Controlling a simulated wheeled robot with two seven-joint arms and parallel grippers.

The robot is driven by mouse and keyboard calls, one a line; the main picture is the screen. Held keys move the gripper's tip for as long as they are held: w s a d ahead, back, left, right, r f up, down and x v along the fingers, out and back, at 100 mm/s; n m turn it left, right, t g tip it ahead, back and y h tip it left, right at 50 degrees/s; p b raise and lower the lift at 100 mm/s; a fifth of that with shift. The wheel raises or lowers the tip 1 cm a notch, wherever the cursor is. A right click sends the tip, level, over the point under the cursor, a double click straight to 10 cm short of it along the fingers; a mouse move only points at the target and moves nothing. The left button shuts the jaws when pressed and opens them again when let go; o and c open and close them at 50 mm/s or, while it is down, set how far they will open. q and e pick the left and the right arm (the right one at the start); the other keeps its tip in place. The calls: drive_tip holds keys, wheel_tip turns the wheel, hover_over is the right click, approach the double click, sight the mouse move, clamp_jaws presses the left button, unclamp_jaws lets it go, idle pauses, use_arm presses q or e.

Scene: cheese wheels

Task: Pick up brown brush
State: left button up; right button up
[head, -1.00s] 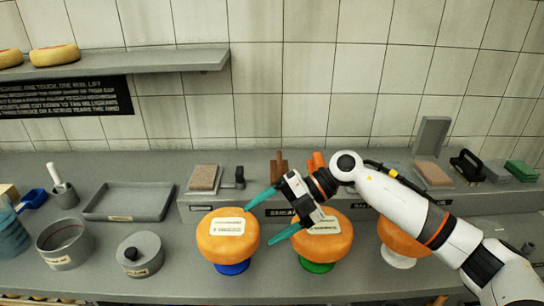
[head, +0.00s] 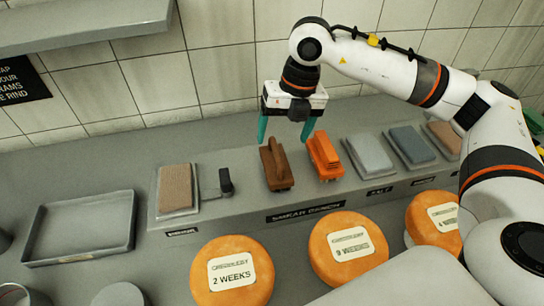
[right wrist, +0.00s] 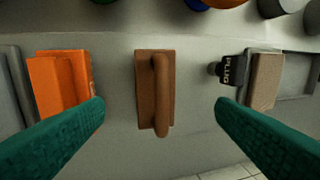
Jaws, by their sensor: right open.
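The brown brush (head: 277,168) sits on the raised grey ledge, with its handle on top. It also shows in the right wrist view (right wrist: 154,92), centred between my fingers and ahead of them. My right gripper (head: 285,138) is open, with its teal fingers pointing down above the brush; in the right wrist view its fingers (right wrist: 160,108) are spread wide to either side. Nothing is between the fingertips in contact with them. My left gripper is in neither current view.
An orange brush (head: 324,156) stands close to the right of the brown one. A dark plug (head: 226,181) and a brown block (head: 175,188) lie to the left. Grey blocks (head: 369,154) stand farther right. Cheese wheels (head: 232,272) stand in front. A grey tray (head: 84,194) is at left.

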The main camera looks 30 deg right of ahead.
sight(280, 156)
drive_tip(key=shift+s+a+f+p, duration=0.1)
drive_tip(key=shift+a+f+p, duration=0.05)
drive_tip(key=shift+f, duration=0.45)
drive_tip(key=shift+s+a+f+p, duration=0.1)
drive_tip(key=shift+f+p, duration=0.05)
drive_tip(key=shift+f, duration=0.4)
drive_tip(key=shift+w+f, duration=0.15)
drive_tip(key=shift+f, duration=0.25)
drive_tip(key=shift+w+f, duration=0.1)
drive_tip(key=shift+f, duration=0.15)
drive_tip(key=f+p, duration=0.1)
drive_tip(key=f, duration=0.2)
drive_tip(key=f+p, duration=0.1)
drive_tip(key=shift+w+f+p, duration=0.15)
drive_tip(key=shift+w+p, duration=0.1)
drive_tip(key=shift+p, duration=0.1)
drive_tip(key=shift+a+f, duration=0.1)
drive_tip(key=shift+f, duration=0.3)
drive_tip(key=shift+w, duration=0.1)
drive_tip(key=c, duration=1.2)
drive_tip(key=shift+o, duration=0.2)
wheel_tip(280, 156, up, 9)
drive_tip(key=b, duration=0.3)
drive_tip(key=shift+r, duration=0.6)
drive_tip(key=o, duration=0.5)
drive_tip(key=shift+c, duration=0.2)
drive_tip(key=c, duration=0.3)
drive_tip(key=shift+c, duration=0.2)
